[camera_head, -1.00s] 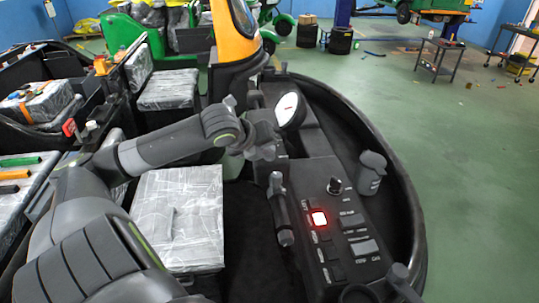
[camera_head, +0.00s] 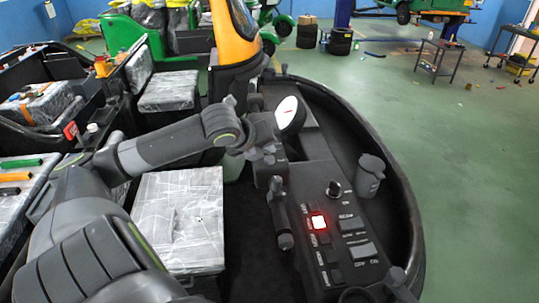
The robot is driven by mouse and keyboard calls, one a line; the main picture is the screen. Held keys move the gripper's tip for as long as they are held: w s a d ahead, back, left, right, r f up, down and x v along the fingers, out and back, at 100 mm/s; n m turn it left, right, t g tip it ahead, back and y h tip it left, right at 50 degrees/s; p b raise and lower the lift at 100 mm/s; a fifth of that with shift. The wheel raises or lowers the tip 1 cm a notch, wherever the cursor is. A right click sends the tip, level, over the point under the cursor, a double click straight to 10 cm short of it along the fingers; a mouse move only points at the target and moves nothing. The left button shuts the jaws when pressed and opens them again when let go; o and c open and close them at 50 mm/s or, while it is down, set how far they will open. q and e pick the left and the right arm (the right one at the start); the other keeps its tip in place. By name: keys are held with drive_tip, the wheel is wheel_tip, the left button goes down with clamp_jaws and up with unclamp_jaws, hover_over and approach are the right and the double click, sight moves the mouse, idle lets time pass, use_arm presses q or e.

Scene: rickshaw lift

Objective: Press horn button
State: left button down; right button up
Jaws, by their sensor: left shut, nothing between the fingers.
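The dashboard panel (camera_head: 340,215) of the vehicle carries several dark buttons and one button lit bright red (camera_head: 318,222). The labels beside the buttons are too small to read surely, so I cannot tell which one is the horn button. My left gripper (camera_head: 266,157) is shut and empty. It is at the far-left end of the panel, near the round white gauge (camera_head: 291,114), above and left of the lit button and apart from it. My right gripper is not in view.
A dark handle grip (camera_head: 281,212) stands along the panel's left side. A knob (camera_head: 334,188) and a grey cup-like container (camera_head: 370,175) are on the right. A curved black rim (camera_head: 408,200) encloses the panel. A plastic-wrapped seat (camera_head: 180,215) lies left.

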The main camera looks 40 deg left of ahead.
sight(267, 161)
use_arm(q)
drive_tip(key=shift+r, duration=0.1)
wheel_tip(267, 161, up, 5)
drive_tip(key=p, duration=0.4)
idle(0.3)
idle(0.8)
